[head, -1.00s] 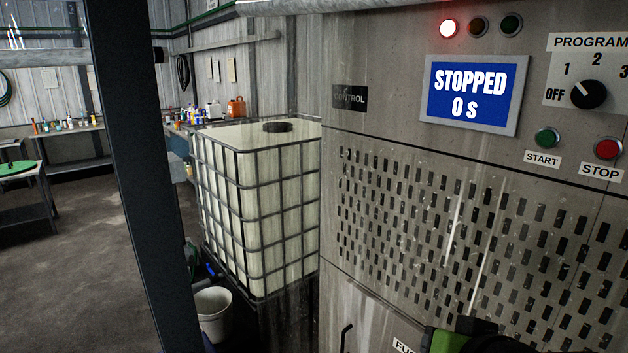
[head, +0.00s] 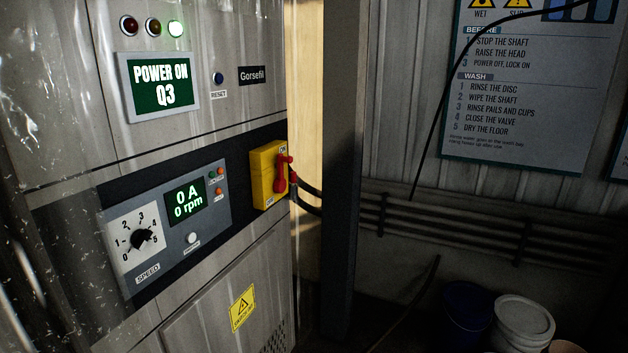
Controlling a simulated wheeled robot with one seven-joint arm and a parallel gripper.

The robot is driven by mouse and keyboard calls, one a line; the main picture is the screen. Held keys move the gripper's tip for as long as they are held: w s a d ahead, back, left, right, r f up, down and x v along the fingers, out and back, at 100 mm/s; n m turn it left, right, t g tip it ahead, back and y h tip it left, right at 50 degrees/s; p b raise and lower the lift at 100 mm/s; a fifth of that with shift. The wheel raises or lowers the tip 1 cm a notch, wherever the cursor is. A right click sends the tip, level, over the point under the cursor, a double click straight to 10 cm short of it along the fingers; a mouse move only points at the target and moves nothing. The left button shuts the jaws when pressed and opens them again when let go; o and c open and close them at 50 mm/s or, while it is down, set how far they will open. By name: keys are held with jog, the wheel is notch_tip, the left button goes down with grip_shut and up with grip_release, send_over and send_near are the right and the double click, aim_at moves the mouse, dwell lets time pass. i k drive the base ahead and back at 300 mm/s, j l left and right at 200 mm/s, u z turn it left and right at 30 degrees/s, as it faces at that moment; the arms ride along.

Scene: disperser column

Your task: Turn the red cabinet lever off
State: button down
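The red cabinet lever (head: 282,174) is on a yellow switch box (head: 264,176) at the right edge of the grey cabinet (head: 225,257). The lever stands roughly upright against the box's right side. The small labels above and below it are too small to read surely. The cabinet's upper display (head: 161,86) reads "POWER ON Q3", and the green lamp (head: 175,29) above it is lit. My gripper does not show in the head view.
A speed panel (head: 170,228) with a black dial reads 0 A and 0 rpm. A dark post (head: 342,170) stands just right of the cabinet. Dark cables run behind the lever. A wash-instruction poster (head: 530,90) hangs on the wall, and buckets (head: 522,322) stand low at right.

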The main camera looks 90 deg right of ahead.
aim_at(280, 184)
jog(key=k+j+z, duration=0.1)
jog(key=z, duration=2.75)
jog(key=i+l+u, duration=0.35)
jog(key=u, duration=0.15)
